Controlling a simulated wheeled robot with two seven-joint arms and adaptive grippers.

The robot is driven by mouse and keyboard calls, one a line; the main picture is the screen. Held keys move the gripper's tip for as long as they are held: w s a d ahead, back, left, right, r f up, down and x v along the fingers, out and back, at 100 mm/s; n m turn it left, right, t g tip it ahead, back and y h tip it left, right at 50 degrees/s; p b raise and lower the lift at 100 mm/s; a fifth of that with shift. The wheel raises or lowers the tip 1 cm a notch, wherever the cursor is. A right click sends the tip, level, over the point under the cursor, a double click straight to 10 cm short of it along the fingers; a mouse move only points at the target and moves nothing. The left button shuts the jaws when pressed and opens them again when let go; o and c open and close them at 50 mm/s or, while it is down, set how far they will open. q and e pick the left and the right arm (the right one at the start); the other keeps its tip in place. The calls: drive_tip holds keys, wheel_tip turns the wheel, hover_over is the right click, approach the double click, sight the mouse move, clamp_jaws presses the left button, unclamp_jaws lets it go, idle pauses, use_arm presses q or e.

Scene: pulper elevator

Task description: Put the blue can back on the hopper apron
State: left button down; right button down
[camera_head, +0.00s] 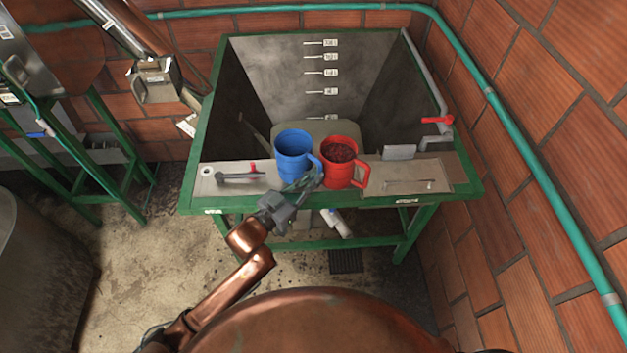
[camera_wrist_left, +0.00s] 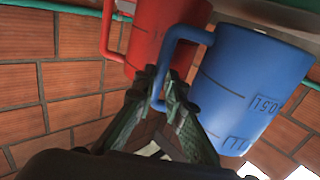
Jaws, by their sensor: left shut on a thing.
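The blue can (camera_head: 291,160) is upright at the hopper apron (camera_head: 385,178), left of the red can (camera_head: 338,172). My left gripper (camera_head: 308,182) is shut on the blue can's handle, on the can's near right side. In the left wrist view the fingers (camera_wrist_left: 168,92) close around the handle of the blue can (camera_wrist_left: 250,85), with the red can (camera_wrist_left: 165,30) close beside it. I cannot tell whether the blue can's base touches the apron. The red can holds dark red contents. My right gripper is not in view.
The deep grey hopper (camera_head: 290,65) opens behind the apron, inside a green frame. A dark lever (camera_head: 240,177) with a red tip lies on the apron's left. A red-handled valve (camera_head: 437,120) is at the right rim. Brick walls close in behind and right.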

use_arm(q)
drive_tip(key=shift+f, duration=0.95)
drive_tip(key=c, duration=2.4)
unclamp_jaws()
drive_tip(key=o, duration=0.4)
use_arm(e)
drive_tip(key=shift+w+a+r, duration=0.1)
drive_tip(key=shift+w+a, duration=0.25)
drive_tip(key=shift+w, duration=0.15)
